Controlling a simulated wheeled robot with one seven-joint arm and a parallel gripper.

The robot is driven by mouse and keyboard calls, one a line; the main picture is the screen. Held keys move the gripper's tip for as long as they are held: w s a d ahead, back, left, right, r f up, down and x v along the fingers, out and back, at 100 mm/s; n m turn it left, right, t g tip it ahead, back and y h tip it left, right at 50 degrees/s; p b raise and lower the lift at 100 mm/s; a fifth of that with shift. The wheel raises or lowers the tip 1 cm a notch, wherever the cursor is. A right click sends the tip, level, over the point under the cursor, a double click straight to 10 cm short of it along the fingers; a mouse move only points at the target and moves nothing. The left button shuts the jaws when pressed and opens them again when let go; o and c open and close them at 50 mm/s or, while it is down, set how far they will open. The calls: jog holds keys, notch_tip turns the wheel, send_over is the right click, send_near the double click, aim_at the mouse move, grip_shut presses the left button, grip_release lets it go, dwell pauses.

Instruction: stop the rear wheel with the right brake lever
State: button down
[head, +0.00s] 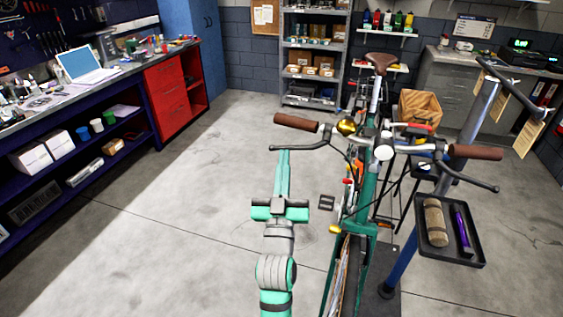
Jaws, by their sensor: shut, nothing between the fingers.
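A green bicycle (368,190) faces me, its headlight (383,152) near and its brown saddle (380,61) far. The brown grip (297,122) at picture left is on the bike's right side. The dark right brake lever (292,148) runs below that grip. The other brake lever (472,181) is under the picture-right grip (475,152). My gripper (283,153) is shut and empty, its green fingers pointing away from me. Its tips appear just below the right lever; I cannot tell whether they touch. The rear wheel is hidden behind the frame and handlebar parts.
A blue stand post (407,258) rises right of the bike, with a black tray (444,258) holding a roll and a purple tool. A workbench (124,73) and red cabinet (170,90) line the left. Shelves (313,47) stand behind. The floor (180,200) left of the bike is clear.

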jog(key=shift+s, duration=0.1)
jog(key=w, duration=0.1)
jog(key=w+r, duration=0.1)
jog(key=w+a, duration=0.1)
jog(key=shift+w+r, duration=0.15)
jog(key=shift+r, duration=0.15)
jog(key=shift+f, duration=0.15)
jog(key=shift+s+a+f, duration=0.2)
jog(key=shift+s+f, duration=0.05)
jog(key=shift+f, duration=0.05)
send_near(278, 150)
jog(key=x, duration=0.3)
jog(key=s+a+f, duration=0.3)
jog(key=s+a, duration=0.1)
jog(key=s, duration=0.1)
jog(key=shift+f, duration=0.3)
